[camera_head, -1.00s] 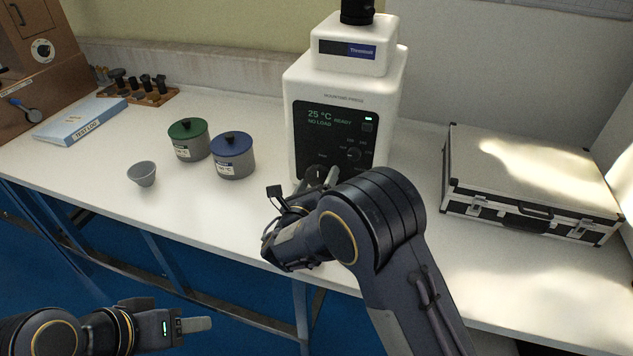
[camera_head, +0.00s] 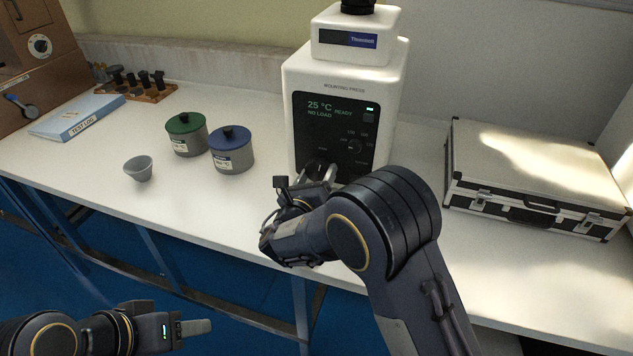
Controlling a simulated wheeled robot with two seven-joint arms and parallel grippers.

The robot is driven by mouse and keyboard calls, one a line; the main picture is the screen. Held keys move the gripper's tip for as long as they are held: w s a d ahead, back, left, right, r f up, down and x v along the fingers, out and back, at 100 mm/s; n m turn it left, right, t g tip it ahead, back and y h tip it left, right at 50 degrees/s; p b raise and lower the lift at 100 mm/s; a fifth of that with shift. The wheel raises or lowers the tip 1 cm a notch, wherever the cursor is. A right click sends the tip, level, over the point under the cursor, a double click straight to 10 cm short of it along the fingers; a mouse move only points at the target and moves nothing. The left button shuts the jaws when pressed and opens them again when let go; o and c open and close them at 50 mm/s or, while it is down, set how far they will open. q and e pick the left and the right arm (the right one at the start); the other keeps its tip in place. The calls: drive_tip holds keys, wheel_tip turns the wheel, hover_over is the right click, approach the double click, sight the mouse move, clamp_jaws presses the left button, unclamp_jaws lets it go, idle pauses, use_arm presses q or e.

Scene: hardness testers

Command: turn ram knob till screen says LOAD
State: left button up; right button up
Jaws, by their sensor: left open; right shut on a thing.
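The white mounting press (camera_head: 345,75) stands at the back middle of the bench. Its dark panel screen (camera_head: 330,109) reads "25 °C READY" and "NO LOAD". A small dial (camera_head: 355,147) sits at the panel's right. The ram knob (camera_head: 316,168) is low on the panel at the left, partly hidden by my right gripper. My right gripper (camera_head: 322,176) reaches up to the panel, its fingers shut on the ram knob. My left gripper (camera_head: 190,328) is open and empty at the lower left, in front of the bench and away from the press.
Green-lidded (camera_head: 187,135) and blue-lidded (camera_head: 231,150) jars and a grey cup (camera_head: 139,169) stand left of the press. A silver case (camera_head: 535,180) lies at the right. A blue binder (camera_head: 78,117) and a rack of dark tools (camera_head: 137,86) are further left.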

drive_tip(key=m+b, duration=0.2)
drive_tip(key=b, duration=0.1)
drive_tip(key=m+b, duration=0.6)
drive_tip(key=b, duration=0.1)
drive_tip(key=shift+f, duration=0.3)
drive_tip(key=m+b, duration=0.9)
drive_tip(key=b, duration=0.2)
drive_tip(key=shift+b, duration=0.4)
drive_tip(key=shift+r+m+b, duration=0.25)
drive_tip(key=shift+m+b, duration=1.15)
drive_tip(key=shift+b, duration=0.05)
drive_tip(key=o, duration=1)
drive_tip(key=shift+s, duration=0.15)
drive_tip(key=p+v, duration=0.1)
drive_tip(key=v, duration=0.5)
drive_tip(key=shift+s+r, duration=0.1)
drive_tip(key=shift+r, duration=0.05)
drive_tip(key=shift+s+a, duration=0.25)
drive_tip(key=shift+s, duration=0.4)
